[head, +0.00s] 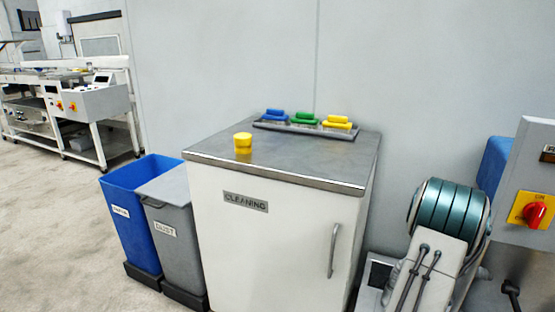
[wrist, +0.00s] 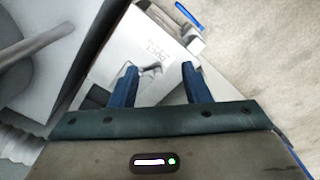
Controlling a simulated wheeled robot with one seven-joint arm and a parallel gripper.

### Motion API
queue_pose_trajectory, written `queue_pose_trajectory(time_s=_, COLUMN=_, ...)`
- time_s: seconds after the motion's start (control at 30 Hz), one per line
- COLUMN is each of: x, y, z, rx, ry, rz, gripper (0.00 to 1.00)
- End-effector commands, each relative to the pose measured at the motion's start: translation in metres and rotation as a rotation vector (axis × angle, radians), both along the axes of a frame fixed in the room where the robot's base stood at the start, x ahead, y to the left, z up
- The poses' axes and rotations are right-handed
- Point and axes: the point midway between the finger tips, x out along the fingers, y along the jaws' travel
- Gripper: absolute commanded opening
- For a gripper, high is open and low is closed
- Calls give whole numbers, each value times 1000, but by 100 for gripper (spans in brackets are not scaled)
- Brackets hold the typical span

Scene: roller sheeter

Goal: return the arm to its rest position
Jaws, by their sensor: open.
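My gripper (wrist: 160,67) shows only in the wrist view. Its two blue fingers are spread apart with nothing held between them. Beyond the fingertips is a white surface (wrist: 128,40) with small dark lettering that I cannot read. The head view does not show my gripper, so I cannot tell from it where the gripper is relative to the cabinet. The task names no other object.
A white cleaning cabinet (head: 275,248) carries a yellow object (head: 243,141) and a tray (head: 303,129) with blue, green and yellow pieces. Blue (head: 131,222) and grey (head: 172,240) bins stand left. A panel with a red switch (head: 534,213) is at right. Floor at left is clear.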

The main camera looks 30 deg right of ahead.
Motion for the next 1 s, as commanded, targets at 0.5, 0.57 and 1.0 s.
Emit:
queue_pose_trajectory(time_s=0.5, x=94, y=147, z=203, rx=-60, ry=-53, rz=42, gripper=43)
queue_pose_trajectory(time_s=0.57, x=100, y=176, z=232, rx=-65, ry=-65, rz=45, gripper=43)
queue_pose_trajectory(time_s=1.0, x=70, y=371, z=403, rx=-53, ry=-177, rz=73, gripper=43)
